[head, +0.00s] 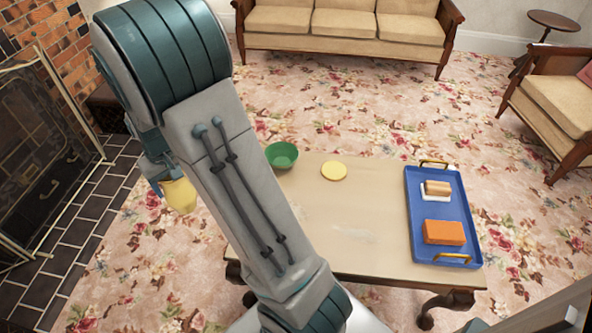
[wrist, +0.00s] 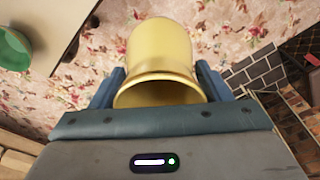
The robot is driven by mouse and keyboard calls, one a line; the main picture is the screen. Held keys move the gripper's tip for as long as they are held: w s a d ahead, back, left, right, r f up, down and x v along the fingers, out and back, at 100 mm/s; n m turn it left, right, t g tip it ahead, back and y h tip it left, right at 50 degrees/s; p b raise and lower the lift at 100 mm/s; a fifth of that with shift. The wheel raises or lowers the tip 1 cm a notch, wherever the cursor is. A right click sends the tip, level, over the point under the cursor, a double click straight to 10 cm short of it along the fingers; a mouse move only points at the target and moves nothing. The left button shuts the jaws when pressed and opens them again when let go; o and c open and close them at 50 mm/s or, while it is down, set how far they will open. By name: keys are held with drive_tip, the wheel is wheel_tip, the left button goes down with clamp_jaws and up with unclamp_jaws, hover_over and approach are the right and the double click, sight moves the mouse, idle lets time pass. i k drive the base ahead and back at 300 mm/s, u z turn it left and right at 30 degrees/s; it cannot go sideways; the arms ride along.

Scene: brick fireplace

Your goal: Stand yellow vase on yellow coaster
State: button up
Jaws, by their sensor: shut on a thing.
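The yellow vase (head: 179,195) is held by my gripper (head: 157,172) in the air to the left of the coffee table, over the carpet, in the head view. In the wrist view the vase (wrist: 160,55) sits between the two blue fingers of my gripper (wrist: 160,90), with its open mouth toward the camera. The gripper is shut on it. The yellow coaster (head: 334,171) is a flat round disc on the far part of the table and is bare. My arm hides part of the table's left side.
A green bowl (head: 282,155) stands left of the coaster on the coffee table (head: 345,225). A blue tray (head: 417,228) at the right holds an orange block (head: 444,232) and a small tan-and-white item (head: 437,189). A fireplace screen (head: 45,150) stands at far left. The table's middle is clear.

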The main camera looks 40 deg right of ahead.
sight(334, 169)
drive_tip(key=u, duration=0.6)
drive_tip(key=k, duration=1.15)
drive_tip(key=z, duration=1.15)
drive_tip(key=i, duration=1)
drive_tip(key=z, duration=0.05)
